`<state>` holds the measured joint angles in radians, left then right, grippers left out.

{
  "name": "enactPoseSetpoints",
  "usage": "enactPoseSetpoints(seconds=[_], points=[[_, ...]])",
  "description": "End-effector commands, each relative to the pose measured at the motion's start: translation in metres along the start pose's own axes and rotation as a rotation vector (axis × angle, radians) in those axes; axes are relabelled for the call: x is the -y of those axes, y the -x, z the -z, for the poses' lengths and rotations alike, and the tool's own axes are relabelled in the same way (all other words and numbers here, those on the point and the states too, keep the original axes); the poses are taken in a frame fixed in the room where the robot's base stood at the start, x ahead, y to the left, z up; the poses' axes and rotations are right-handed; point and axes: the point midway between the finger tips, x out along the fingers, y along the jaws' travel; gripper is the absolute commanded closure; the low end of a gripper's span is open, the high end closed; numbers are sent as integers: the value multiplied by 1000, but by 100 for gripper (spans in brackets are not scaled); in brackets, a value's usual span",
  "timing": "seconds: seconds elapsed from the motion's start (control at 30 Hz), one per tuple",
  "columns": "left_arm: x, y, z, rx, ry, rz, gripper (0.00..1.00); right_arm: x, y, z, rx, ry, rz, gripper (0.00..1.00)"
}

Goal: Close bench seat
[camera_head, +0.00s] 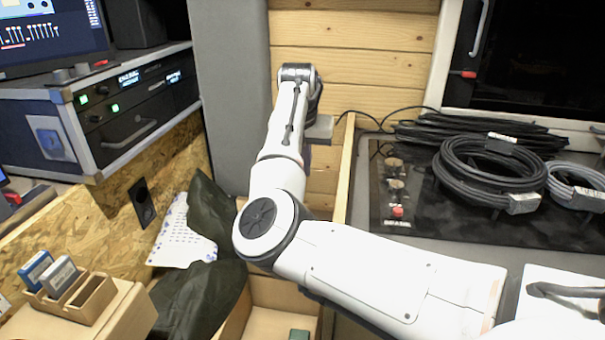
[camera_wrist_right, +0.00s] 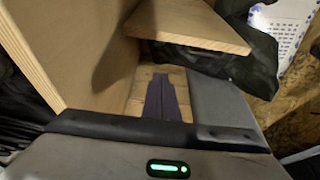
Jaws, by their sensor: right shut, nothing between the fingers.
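A tall grey padded panel (camera_head: 228,90), which looks like the raised bench seat, stands upright against the wooden wall. Below it is an open wooden bench box (camera_head: 262,318), partly hidden by my right arm. My right arm reaches up across the middle, its wrist in front of the wall to the right of the panel. My right gripper (camera_wrist_right: 163,78) is shut and empty in the wrist view, over wood; in the head view it is mostly hidden behind the wrist. A grey block beside the fingers cannot be clearly identified. My left gripper is out of view.
Dark cloth (camera_head: 215,270) and a white dotted sheet (camera_head: 180,238) lie at the left. A rack unit (camera_head: 130,120) stands on the left counter. Coiled cables (camera_head: 485,165) lie on the right worktop. A wooden edge (camera_head: 346,170) borders the box's right side.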

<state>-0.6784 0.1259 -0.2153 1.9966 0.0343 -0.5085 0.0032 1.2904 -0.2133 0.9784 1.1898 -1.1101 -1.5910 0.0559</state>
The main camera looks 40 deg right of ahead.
Motion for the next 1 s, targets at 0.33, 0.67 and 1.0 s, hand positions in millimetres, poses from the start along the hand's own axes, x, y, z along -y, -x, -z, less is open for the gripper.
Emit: enactPoseSetpoints(seconds=[0.33, 0.67, 1.0], points=[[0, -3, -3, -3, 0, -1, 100, -1, -71, -1, 2, 0, -2, 100], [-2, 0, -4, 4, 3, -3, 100, 1, -67, -28, 1, -1, 2, 100], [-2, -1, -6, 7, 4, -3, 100, -1, -64, -39, 1, 0, -1, 100]])
